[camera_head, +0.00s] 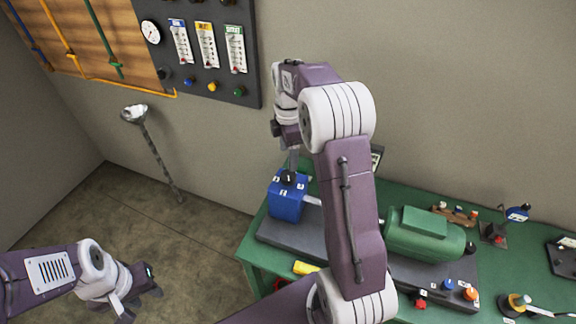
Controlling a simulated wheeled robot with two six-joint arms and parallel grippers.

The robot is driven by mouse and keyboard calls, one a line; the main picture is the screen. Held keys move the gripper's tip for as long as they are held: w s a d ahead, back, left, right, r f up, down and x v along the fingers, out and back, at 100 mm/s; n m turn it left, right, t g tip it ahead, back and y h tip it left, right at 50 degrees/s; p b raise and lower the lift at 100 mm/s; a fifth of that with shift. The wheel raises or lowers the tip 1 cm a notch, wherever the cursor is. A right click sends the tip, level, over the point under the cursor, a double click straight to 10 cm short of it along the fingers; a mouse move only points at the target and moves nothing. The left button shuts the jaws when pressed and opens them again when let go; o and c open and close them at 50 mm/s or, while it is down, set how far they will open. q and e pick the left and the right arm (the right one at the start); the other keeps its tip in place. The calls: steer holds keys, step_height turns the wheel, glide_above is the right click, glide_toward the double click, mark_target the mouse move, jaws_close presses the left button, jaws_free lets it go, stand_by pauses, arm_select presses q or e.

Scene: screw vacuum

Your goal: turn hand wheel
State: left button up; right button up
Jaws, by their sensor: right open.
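A blue box (286,205) with small white labels stands at the left end of the green table. A small dark round part (288,177) on its top may be the hand wheel; its shape is too small to make out. My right gripper (293,159) points down just above this dark part, open; I cannot tell whether it touches it. My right arm's links hide part of the table and the machine. My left gripper (150,283) is at the lower left over the floor, away from the table, and its jaw opening is unclear.
A green motor-like housing (423,234) sits on a dark base right of my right arm. A gauge panel (210,45) hangs on the wall.

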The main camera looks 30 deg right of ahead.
mark_target(288, 175)
step_height(288, 175, down, 9)
steer(key=shift+a+f+p, duration=0.1)
steer(key=shift+p, duration=0.5)
steer(key=shift+c, duration=0.3)
steer(key=c, duration=1.3)
steer(key=shift+m+p, duration=0.35)
steer(key=shift+m, duration=0.35)
steer(key=m, duration=0.3)
steer(key=shift+w+p, duration=0.1)
steer(key=shift+p, duration=0.2)
steer(key=o, duration=1.4)
steer(key=shift+c, duration=0.2)
